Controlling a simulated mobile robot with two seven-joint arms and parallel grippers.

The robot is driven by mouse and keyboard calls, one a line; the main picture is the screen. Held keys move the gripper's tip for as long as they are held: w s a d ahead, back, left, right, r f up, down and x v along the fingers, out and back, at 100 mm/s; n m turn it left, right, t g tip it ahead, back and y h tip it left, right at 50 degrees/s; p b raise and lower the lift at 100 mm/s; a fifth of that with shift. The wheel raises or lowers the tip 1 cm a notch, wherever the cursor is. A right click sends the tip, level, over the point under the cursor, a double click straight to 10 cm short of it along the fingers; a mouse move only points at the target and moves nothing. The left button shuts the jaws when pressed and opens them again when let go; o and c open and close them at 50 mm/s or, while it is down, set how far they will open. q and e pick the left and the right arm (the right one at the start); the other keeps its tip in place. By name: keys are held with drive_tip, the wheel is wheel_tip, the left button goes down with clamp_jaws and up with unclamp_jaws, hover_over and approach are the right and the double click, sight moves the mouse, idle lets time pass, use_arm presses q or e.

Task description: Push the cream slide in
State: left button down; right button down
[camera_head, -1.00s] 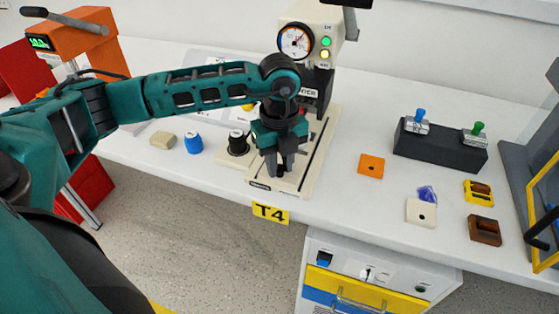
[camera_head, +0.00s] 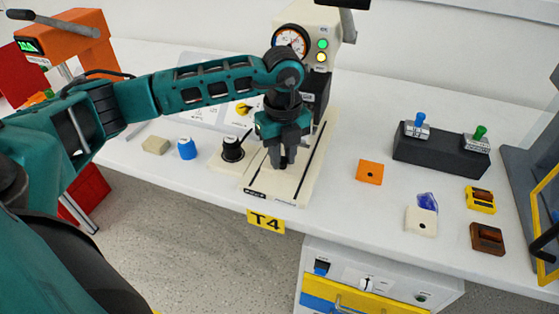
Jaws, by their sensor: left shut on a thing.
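The cream slide (camera_head: 288,180) lies on the cream base of the press (camera_head: 315,28) at the back middle of the table. Dark grooves run along the base towards the press. My left gripper (camera_head: 281,162) points down over the slide and is shut on it, a little in front of the press column. The fingers hide the part they hold. The gripper and wrist also hide the slide's far end and part of the column. My right gripper is not in view.
A black knob (camera_head: 232,149) stands just left of the base, with a blue knob (camera_head: 187,149) further left. An orange plate (camera_head: 369,172) lies to the right. A black switch block (camera_head: 441,149) stands behind it. Bare table lies between base and orange plate.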

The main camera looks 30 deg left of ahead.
use_arm(q)
drive_tip(key=c, duration=0.9)
unclamp_jaws()
drive_tip(key=shift+s, duration=0.15)
drive_tip(key=shift+c, duration=0.2)
wheel_tip(320, 180, up, 13)
drive_tip(key=p, duration=0.1)
